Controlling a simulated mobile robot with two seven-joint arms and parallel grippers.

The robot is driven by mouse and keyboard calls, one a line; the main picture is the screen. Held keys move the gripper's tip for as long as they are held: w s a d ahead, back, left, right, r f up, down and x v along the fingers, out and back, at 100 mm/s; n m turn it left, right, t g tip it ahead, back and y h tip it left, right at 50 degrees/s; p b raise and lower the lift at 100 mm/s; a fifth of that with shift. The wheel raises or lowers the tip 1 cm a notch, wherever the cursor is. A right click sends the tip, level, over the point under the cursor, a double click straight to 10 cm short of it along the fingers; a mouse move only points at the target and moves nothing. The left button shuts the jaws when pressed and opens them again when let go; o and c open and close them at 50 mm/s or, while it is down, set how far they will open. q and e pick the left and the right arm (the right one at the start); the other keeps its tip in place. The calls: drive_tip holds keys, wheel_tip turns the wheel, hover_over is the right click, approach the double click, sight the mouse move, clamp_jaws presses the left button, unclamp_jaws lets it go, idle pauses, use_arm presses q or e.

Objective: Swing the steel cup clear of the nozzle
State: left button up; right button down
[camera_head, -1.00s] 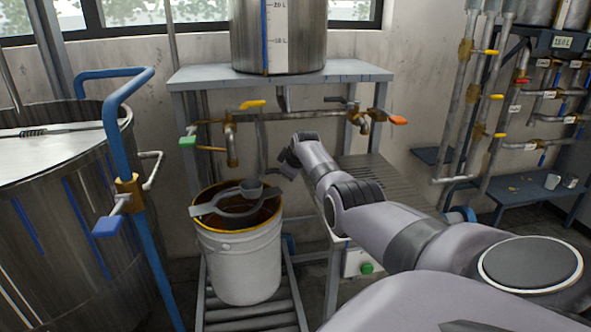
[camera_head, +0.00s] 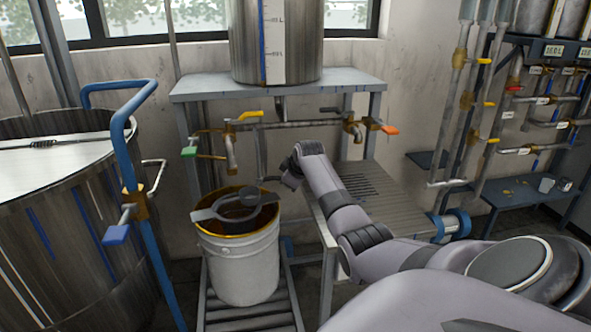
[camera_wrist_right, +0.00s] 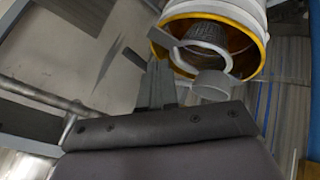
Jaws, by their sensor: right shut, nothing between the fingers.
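The small grey steel cup (camera_head: 249,197) is over the mouth of the white bucket (camera_head: 243,268), near the dark ring-shaped strainer (camera_head: 226,212) across its rim. The brass nozzle (camera_head: 231,152) hangs above the bucket, with the cup below and slightly right of it. In the right wrist view the cup (camera_wrist_right: 212,85) is beside the strainer's ring. My right gripper (camera_wrist_right: 157,78) is shut and empty, its fingers apart from the cup in that picture. In the head view its fingertips are too small to make out at the bucket's right. My left gripper is out of view.
A steel tank (camera_head: 276,45) stands on the grey table (camera_head: 205,88) above the taps. A slatted bench (camera_head: 385,200) lies under my right arm. A large drum (camera_head: 50,220) with a blue pipe (camera_head: 150,255) stands at left. The bucket sits on a roller stand (camera_head: 250,315).

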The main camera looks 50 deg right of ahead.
drive_tip(key=shift+d+v, duration=0.1)
drive_tip(key=shift+v, duration=0.95)
drive_tip(key=shift+d+v, duration=0.15)
drive_tip(key=shift+v, duration=0.9)
drive_tip(key=shift+s, duration=0.1)
drive_tip(key=s+a+f+n+t+y, duration=0.1)
drive_tip(key=s+a+f, duration=0.3)
drive_tip(key=a+f, duration=0.5)
drive_tip(key=s+a+f+n+t, duration=0.1)
drive_tip(key=s+a+f, duration=0.2)
drive_tip(key=a+f, duration=0.65)
drive_tip(key=s+a+f+m+y, duration=0.1)
drive_tip(key=s+a+y, duration=0.1)
drive_tip(key=s+a, duration=0.7)
drive_tip(key=s+a+f+m+t+y, duration=0.1)
drive_tip(key=s+a+y, duration=0.2)
drive_tip(key=s+a, duration=0.6)
drive_tip(key=a, duration=0.5)
drive_tip(key=shift+f, duration=0.4)
